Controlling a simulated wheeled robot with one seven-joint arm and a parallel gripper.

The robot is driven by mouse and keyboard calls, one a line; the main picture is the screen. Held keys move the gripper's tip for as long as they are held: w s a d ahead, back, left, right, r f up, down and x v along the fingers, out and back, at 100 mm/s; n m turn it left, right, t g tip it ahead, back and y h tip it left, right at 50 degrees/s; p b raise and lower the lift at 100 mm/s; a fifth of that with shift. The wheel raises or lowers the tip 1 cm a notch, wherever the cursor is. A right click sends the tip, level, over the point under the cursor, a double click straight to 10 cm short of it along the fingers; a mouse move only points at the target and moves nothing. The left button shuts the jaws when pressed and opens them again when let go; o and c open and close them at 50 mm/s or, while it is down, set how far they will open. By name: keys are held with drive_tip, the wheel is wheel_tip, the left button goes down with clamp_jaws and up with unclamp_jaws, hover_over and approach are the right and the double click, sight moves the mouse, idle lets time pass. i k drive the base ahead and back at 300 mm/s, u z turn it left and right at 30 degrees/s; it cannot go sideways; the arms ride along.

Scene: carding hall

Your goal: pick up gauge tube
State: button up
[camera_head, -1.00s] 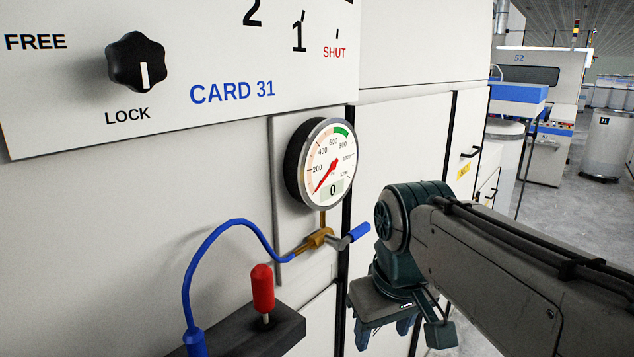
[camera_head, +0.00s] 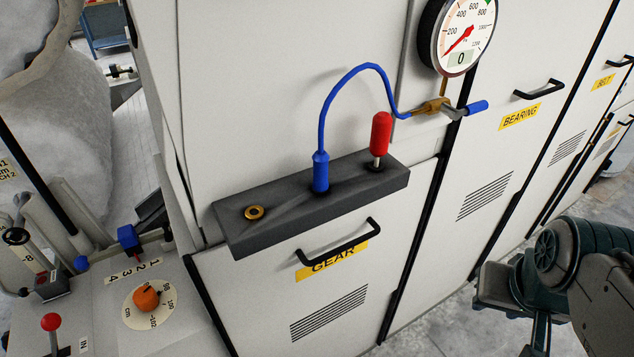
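The gauge tube (camera_head: 327,108) is a blue hose that arches from a brass fitting (camera_head: 432,106) under the round gauge (camera_head: 462,36) down to the dark ledge (camera_head: 240,232). Its thick blue end (camera_head: 320,171) stands upright at the ledge, beside a red-handled pin (camera_head: 380,136). My gripper (camera_head: 525,335) is at the lower right, well apart from the tube and pointing down. Its fingers are small and partly cut off by the frame edge, so I cannot tell their opening. Nothing shows held in it.
A brass-ringed hole (camera_head: 254,212) is at the ledge's left end. A black handle (camera_head: 340,243) sticks out of the GEAR door below. A blue-handled valve lever (camera_head: 476,107) is beside the fitting. A control desk (camera_head: 190,330) stands at lower left. Floor shows at lower right.

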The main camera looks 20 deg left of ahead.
sight(320, 184)
drive_tip(key=k, duration=0.25)
drive_tip(key=u, duration=1.15)
drive_tip(key=i, duration=0.4)
